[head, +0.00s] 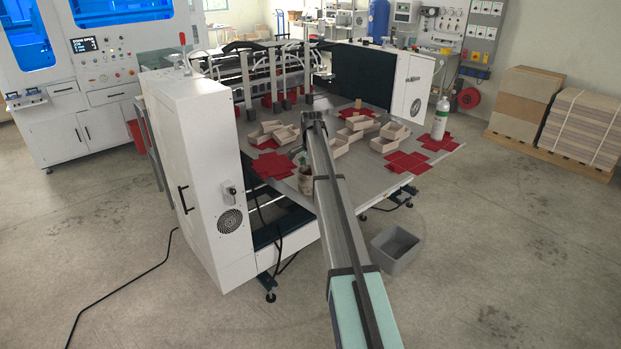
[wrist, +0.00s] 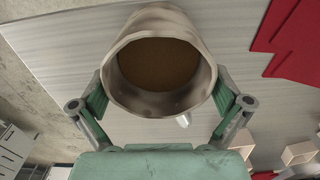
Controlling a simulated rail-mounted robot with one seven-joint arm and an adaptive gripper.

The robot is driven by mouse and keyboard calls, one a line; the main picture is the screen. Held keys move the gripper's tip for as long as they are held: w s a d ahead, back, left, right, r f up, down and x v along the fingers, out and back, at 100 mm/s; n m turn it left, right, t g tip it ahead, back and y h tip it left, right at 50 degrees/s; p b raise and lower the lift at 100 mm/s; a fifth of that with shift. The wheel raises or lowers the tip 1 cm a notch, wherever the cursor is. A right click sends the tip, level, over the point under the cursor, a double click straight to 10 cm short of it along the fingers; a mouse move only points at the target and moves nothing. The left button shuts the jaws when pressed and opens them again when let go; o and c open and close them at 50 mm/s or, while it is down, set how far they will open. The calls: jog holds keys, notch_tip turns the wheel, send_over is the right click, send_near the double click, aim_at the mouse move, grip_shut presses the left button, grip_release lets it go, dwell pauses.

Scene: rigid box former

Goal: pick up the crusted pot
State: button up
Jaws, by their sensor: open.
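The crusted pot (wrist: 165,22) is a round, dirty off-white vessel with brown matter inside its mouth. It fills the top middle of the wrist view, its rim facing the camera. In the head view the pot (head: 305,183) stands near the front edge of the machine table, partly hidden by my arm. My gripper (wrist: 160,92) is open, with one green-padded finger on each side of the pot. The fingers are close to its wall; I cannot tell whether they touch it. In the head view my gripper (head: 304,160) is small and partly hidden.
The grey machine table (head: 340,190) also holds several open beige boxes (head: 384,143), red card blanks (head: 407,162) and a white bottle (head: 440,118). Red card (wrist: 295,42) lies right of the pot in the wrist view. A grey bin (head: 396,250) stands on the floor.

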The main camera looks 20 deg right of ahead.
jog(key=shift+f, duration=1.35)
jog(key=shift+s, duration=0.1)
jog(key=c, duration=1.5)
jog(key=shift+c, duration=0.2)
jog(key=shift+s, duration=0.1)
jog(key=shift+r, duration=0.1)
